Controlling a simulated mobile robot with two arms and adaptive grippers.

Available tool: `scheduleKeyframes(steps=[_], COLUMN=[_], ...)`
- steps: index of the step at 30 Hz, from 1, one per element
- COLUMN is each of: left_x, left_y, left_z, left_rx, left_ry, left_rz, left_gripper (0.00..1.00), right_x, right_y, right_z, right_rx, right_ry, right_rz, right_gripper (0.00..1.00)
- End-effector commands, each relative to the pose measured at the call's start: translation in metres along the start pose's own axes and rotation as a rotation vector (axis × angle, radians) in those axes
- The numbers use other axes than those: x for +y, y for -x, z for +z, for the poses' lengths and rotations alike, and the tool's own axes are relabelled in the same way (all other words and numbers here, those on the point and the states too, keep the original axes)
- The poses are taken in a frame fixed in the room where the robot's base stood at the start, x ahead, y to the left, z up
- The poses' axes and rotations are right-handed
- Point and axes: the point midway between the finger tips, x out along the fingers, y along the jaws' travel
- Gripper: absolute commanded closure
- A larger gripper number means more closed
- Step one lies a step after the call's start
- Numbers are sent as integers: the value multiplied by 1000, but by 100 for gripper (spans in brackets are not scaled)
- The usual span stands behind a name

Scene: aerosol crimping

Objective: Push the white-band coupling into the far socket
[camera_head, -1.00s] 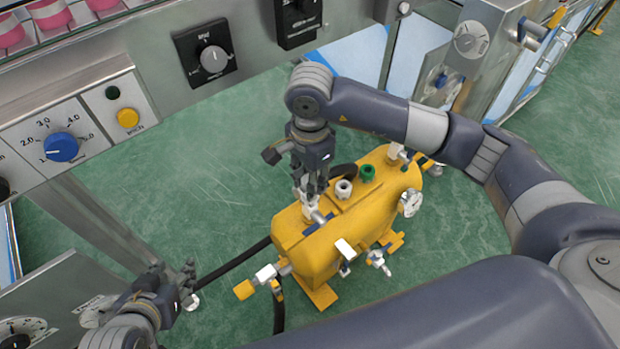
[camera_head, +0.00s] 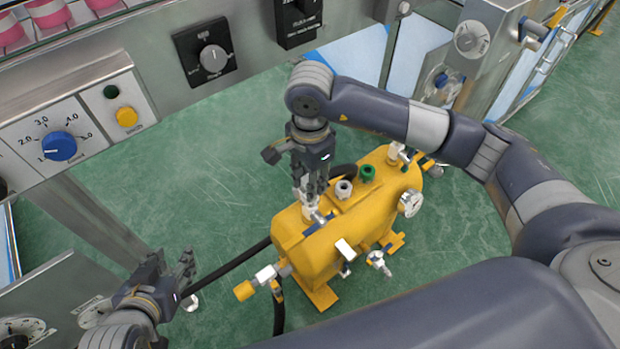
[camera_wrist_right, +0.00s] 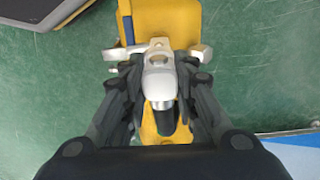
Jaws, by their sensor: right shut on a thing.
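My right gripper (camera_head: 311,195) points down at the near-left end of the yellow tank (camera_head: 325,248). It is shut on a pale silver fitting (camera_wrist_right: 159,82), which shows between the fingers in the right wrist view with a dark cylindrical part beside it. The fingers hide much of it, and I cannot tell whether it carries the white band or is seated. A white-ringed port (camera_head: 344,189) and a green-ringed port (camera_head: 367,172) stand upright on top of the tank, farther right. My left gripper (camera_head: 174,268) is open and empty, left of the tank and apart from it.
A dark hose (camera_head: 235,260) runs to the tank from the left. A white fitting with a yellow end (camera_head: 243,290), small valves and a gauge (camera_head: 411,202) stick out from the tank. A machine panel with knobs (camera_head: 60,146) borders the back left. Green floor surrounds the tank.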

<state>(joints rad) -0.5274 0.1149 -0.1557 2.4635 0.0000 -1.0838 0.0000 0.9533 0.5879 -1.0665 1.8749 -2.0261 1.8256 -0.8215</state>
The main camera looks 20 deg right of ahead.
Motion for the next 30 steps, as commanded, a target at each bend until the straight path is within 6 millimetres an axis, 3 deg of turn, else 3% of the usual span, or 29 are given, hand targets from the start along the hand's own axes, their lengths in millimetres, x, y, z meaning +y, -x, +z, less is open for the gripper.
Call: scheduleKeyframes(steps=[30], left_x=[2], left_y=[-2], left_z=[-12], left_rx=[62], left_ry=[-1], left_rz=[5], left_gripper=[60], right_x=[0], right_y=[-3], right_z=[0], right_rx=[0], right_ry=[0], right_rz=[-1], right_gripper=[100])
